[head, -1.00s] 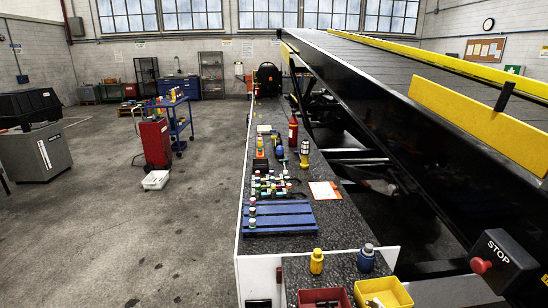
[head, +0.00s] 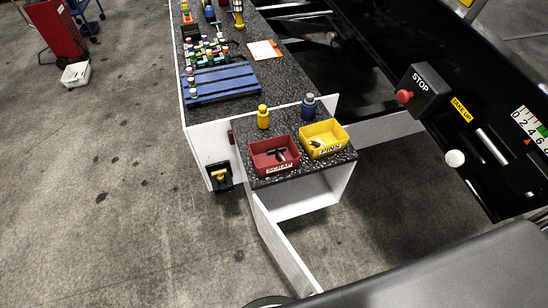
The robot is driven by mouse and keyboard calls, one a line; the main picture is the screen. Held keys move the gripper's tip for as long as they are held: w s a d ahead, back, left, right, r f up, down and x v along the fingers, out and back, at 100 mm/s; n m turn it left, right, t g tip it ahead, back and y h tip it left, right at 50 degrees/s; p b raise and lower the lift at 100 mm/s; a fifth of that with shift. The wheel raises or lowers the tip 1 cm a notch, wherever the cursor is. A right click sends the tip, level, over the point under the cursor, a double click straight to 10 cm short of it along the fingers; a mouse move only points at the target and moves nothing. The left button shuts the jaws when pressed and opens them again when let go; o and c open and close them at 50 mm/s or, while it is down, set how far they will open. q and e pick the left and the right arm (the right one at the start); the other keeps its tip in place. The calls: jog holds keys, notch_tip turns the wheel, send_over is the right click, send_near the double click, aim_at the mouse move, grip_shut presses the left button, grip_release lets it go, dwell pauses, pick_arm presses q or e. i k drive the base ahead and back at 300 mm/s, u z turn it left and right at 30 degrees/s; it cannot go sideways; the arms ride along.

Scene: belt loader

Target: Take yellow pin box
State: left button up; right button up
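The yellow pin box (head: 343,132), labelled PINS, sits on the near end of the dark speckled counter (head: 305,168). A few small pieces lie inside it. A red box (head: 258,158) labelled SCRAP stands just left of it with dark pieces inside. Neither of my grippers shows in the head view, so their state is hidden.
A yellow bottle (head: 263,118) and a blue bottle (head: 308,106) stand behind the boxes. A blue slatted rack (head: 221,84) lies farther back. The black belt loader with a STOP box (head: 424,90) rises to the right. Open floor (head: 110,220) lies to the left.

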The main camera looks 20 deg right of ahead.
aim_at(331, 132)
jog(key=k, duration=0.5)
jog(key=u, duration=1.25)
jog(key=k, duration=1.4)
jog(key=z, duration=1.45)
jog(key=i, duration=1)
jog(key=z, duration=0.05)
